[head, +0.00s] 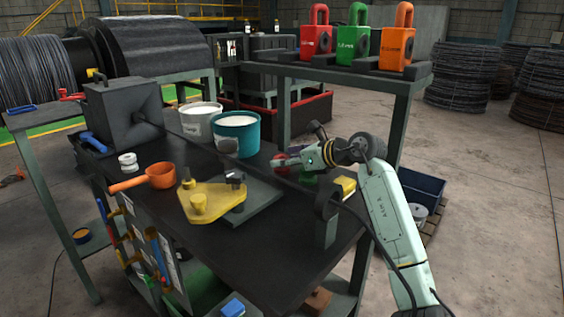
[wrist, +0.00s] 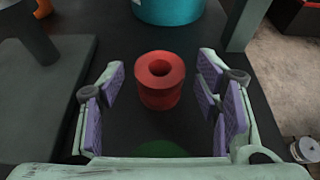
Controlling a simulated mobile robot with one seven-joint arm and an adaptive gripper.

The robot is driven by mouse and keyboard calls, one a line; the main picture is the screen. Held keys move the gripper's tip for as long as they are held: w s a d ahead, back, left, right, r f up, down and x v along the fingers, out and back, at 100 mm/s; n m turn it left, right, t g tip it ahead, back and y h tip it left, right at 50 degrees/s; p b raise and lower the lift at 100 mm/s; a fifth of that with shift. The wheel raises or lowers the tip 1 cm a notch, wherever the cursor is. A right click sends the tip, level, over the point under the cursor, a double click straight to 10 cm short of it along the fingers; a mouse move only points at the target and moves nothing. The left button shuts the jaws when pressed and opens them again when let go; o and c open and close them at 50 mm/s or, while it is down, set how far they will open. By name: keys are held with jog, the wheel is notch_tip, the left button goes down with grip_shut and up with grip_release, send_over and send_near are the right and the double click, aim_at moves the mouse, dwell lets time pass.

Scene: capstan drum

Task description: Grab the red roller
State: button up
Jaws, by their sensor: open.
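The red roller (wrist: 160,82) is a spool shape with a hole in its top. It stands upright on the dark bench top in the wrist view, midway between the jaws and a little beyond the fingertips. My gripper (wrist: 162,88) is open and empty, with a purple-padded finger on each side of the roller and a gap at both sides. In the head view my gripper (head: 290,160) is low over the right side of the bench, and the red roller (head: 280,168) shows only partly beside it.
A teal bucket (head: 236,136) stands behind the roller. A green round thing (wrist: 162,149) lies nearer my gripper. A grey plate (wrist: 45,95) is on the left. A yellow-topped bracket (head: 343,187) and a shelf post (head: 284,112) stand close to my arm.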

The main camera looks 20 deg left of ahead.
jog(key=shift+c, duration=0.4)
jog(key=c, duration=1.2)
jog(key=shift+d+r, duration=0.1)
